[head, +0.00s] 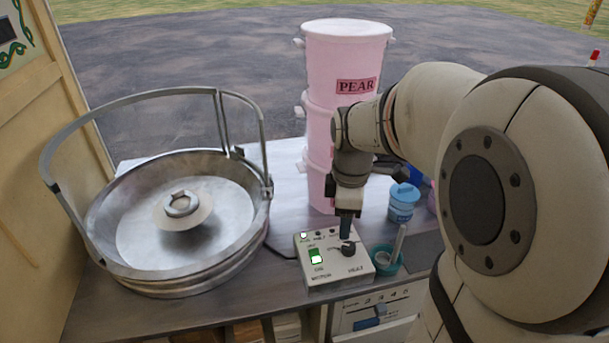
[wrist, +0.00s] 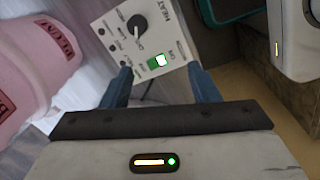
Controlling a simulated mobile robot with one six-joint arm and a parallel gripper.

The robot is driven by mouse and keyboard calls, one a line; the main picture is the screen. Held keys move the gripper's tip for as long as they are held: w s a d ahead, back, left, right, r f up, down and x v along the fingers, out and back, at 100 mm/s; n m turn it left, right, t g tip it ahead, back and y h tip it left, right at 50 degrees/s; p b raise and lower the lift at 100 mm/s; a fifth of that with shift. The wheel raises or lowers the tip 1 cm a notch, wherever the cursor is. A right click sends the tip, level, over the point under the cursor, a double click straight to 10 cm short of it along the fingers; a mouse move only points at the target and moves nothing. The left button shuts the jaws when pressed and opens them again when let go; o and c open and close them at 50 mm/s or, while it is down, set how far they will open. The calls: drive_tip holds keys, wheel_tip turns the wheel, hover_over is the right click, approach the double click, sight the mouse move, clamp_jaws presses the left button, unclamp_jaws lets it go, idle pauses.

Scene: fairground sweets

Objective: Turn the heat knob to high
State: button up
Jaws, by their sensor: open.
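The heat knob (head: 348,248) is a black round knob on the right of a pale control box (head: 312,274) with the words MOTOR and HEAT. It also shows in the wrist view (wrist: 134,26), where a light pointer mark is visible on it; the small dial labels are too blurred to read surely. A lit green motor switch (head: 316,257) sits left of the knob. My gripper (head: 346,226) points down just above and behind the knob in the head view. In the wrist view its two blue fingers (wrist: 160,70) are apart and empty, with the knob beyond the fingertips, not between them.
A round metal pan (head: 165,285) with a guard rail stands left of the box. Pink stacked tubs (head: 318,130) marked PEAR rise behind it. A blue-lidded jar (head: 402,203) and a teal cup (head: 388,262) with a stick stand close at right.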

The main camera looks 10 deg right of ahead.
sight(349, 245)
drive_tip(key=w+d+f+n, duration=0.1)
drive_tip(key=f+n, duration=0.1)
drive_tip(key=w+d+f+n+g+b, duration=0.1)
drive_tip(key=w+f+n, duration=0.1)
drive_tip(key=w+d+f+n+b, duration=0.1)
drive_tip(key=f+n, duration=0.1)
drive_tip(key=shift+w+d+f, duration=0.3)
drive_tip(key=shift+w+d, duration=0.05)
drive_tip(key=f, duration=0.7)
drive_tip(key=shift+s+f, duration=0.2)
drive_tip(key=shift+f, duration=0.15)
drive_tip(key=c, duration=1)
